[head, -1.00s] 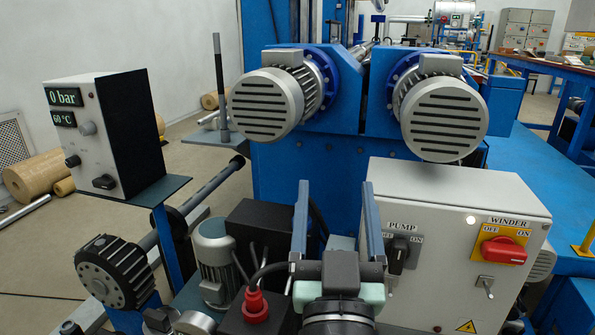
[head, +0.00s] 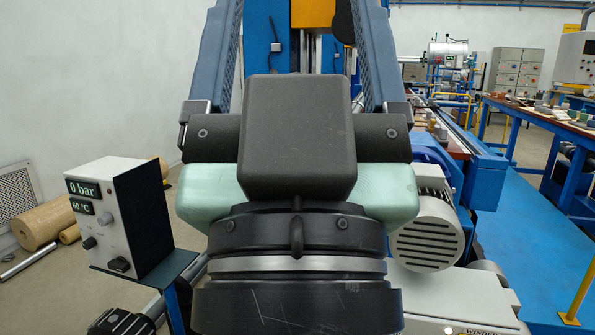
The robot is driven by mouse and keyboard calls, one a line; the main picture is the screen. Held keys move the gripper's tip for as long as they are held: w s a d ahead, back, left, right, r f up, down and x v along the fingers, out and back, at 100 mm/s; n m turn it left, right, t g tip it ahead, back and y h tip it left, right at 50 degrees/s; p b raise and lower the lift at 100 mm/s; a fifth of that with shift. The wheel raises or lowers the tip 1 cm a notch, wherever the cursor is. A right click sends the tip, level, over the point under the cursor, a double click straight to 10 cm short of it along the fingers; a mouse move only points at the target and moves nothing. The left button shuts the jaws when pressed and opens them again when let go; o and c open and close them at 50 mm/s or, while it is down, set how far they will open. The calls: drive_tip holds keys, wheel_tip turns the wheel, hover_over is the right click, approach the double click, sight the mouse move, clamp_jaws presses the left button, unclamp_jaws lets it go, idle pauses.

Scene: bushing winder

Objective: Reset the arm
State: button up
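My gripper (head: 296,22) fills the middle of the head view, close to the camera and pointing up and away. Its two blue-grey fingers stand wide apart, and their tips run up to or past the top edge of the picture. I see nothing held between them. The dark body and pale green band of my gripper hide much of the winder behind it, including most of the motors.
The control box with the 0 bar display (head: 120,217) stands at the left. One motor (head: 425,240) and the top of the white switch cabinet (head: 450,312) show at the right. A blue workbench (head: 545,125) stands at the far right. Rolls (head: 42,220) lie on the left floor.

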wheel_tip(320, 180, up, 22)
drive_tip(key=p, duration=1.9)
drive_tip(key=shift+p, duration=0.35)
